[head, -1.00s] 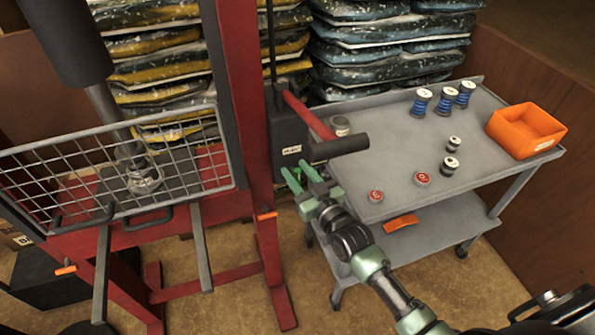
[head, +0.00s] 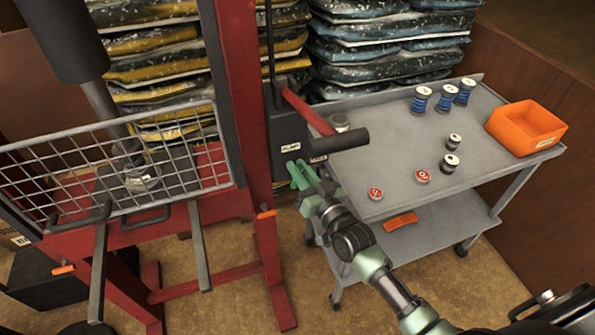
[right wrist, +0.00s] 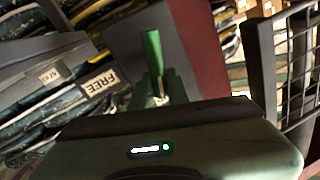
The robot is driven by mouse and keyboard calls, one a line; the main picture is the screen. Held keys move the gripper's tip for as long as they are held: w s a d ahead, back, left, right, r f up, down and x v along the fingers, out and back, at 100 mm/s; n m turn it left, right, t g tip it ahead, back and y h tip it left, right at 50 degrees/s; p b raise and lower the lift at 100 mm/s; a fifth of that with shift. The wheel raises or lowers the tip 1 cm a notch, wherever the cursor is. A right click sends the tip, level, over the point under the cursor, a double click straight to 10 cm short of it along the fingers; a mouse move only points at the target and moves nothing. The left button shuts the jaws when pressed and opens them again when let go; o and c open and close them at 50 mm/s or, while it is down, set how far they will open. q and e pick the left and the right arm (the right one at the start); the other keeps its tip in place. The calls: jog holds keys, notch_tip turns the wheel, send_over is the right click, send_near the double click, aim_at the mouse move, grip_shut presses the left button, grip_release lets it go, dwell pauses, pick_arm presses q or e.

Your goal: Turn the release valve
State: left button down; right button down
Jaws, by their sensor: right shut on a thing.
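The dark pump box (head: 284,128) stands against the right red post of the press, with a white label on its front. A red lever with a dark grip (head: 340,142) sticks out from it. My right gripper (head: 298,174) has green fingers and is at the lower front of this box. My left gripper is not in view.
A grey cart (head: 400,150) to the right holds blue spools, small dark spools, red-topped tins and an orange bin (head: 527,128). A wire guard (head: 130,165) fronts the red press frame (head: 240,100). Stacked bags (head: 385,45) stand behind. Bare floor shows below the gripper.

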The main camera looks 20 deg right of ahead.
jog(key=m, duration=0.1)
jog(key=m+b, duration=0.1)
jog(key=m, duration=0.2)
jog(key=shift+d+f+t+h, duration=0.3)
jog(key=shift+d, duration=0.1)
jog(key=shift+d+f+m+t+h+b, duration=0.25)
jog(key=shift+m+h+b, duration=0.4)
jog(key=shift+m, duration=1.45)
jog(key=shift+d+f+m+t+h+b, duration=0.3)
jog(key=shift+m+b, duration=0.7)
jog(key=shift+m, duration=1.1)
jog(key=shift+d+f+m+t+h+b, duration=0.15)
jog(key=shift+f+m+h+b, duration=0.5)
jog(key=shift+m, duration=1.45)
jog(key=shift+a+r, duration=0.1)
jog(key=shift+r, duration=0.15)
jog(key=c, duration=1.4)
grip_release()
